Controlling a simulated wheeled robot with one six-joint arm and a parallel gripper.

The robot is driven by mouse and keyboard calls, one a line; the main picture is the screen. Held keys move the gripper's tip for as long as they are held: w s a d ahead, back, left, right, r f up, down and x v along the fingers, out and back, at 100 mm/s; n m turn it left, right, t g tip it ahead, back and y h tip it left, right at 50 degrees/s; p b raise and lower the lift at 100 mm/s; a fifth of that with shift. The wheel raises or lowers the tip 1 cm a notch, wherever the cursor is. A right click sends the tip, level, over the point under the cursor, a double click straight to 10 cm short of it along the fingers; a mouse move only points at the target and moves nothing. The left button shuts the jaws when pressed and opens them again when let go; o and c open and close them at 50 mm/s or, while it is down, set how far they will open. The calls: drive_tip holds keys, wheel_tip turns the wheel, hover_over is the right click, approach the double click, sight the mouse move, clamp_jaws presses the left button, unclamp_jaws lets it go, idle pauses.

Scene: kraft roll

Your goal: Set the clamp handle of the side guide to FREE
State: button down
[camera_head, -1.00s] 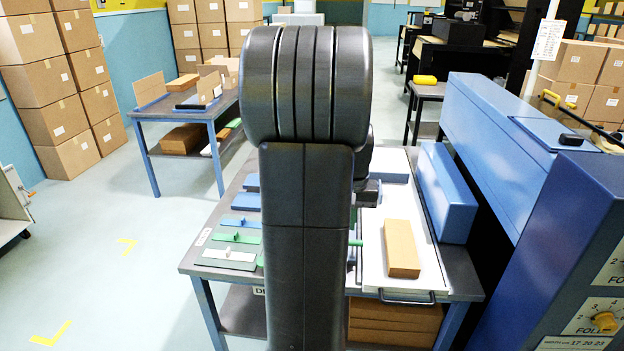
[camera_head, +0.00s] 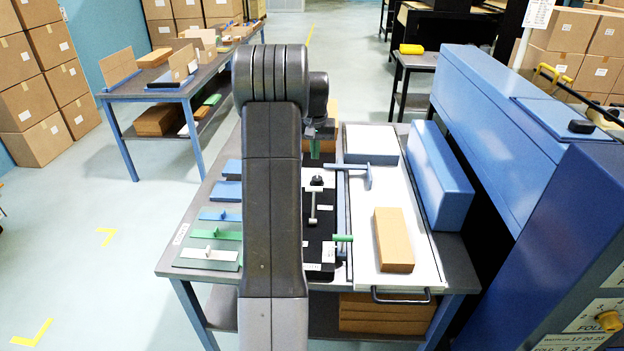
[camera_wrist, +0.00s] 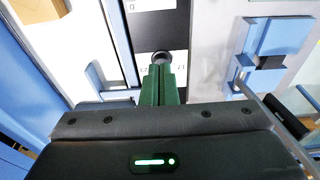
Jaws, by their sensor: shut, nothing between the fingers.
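The blue T-shaped side guide (camera_head: 368,174) lies across the left edge of the white board; its blue part also shows in the wrist view (camera_wrist: 103,84). Left of it, a black plate (camera_head: 319,228) carries a silver lever (camera_head: 313,207), a black knob (camera_head: 317,181) and white labels. I cannot read the labels or the handle's setting. A small green handle (camera_head: 342,238) sits nearer, by the board's edge. My gripper (camera_wrist: 162,70) is shut and empty, its green fingertips beside a dark round knob (camera_wrist: 161,57). Contact cannot be told. In the head view, my arm hides part of the plate.
A brown block (camera_head: 394,240) lies on the white board (camera_head: 420,268). A long blue block (camera_head: 440,175) and the blue machine (camera_head: 520,130) stand to the right. Blue, green and pale plates (camera_head: 207,258) lie along the table's left side. Floor is clear at left.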

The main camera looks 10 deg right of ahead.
drive_tip(key=shift+f, duration=0.1)
drive_tip(key=p, duration=0.3)
hover_over(313, 206)
drive_tip(key=w+d, duration=0.2)
drive_tip(key=w, duration=0.3)
wheel_tip(313, 206, down, 9)
drive_tip(key=shift+a, duration=0.2)
drive_tip(key=shift+b, duration=0.3)
drive_tip(key=shift+b, duration=0.35)
drive_tip(key=shift+s+a+r+t+b, duration=0.1)
drive_tip(key=shift+s+r+t+b, duration=0.15)
drive_tip(key=shift+t+b, duration=0.2)
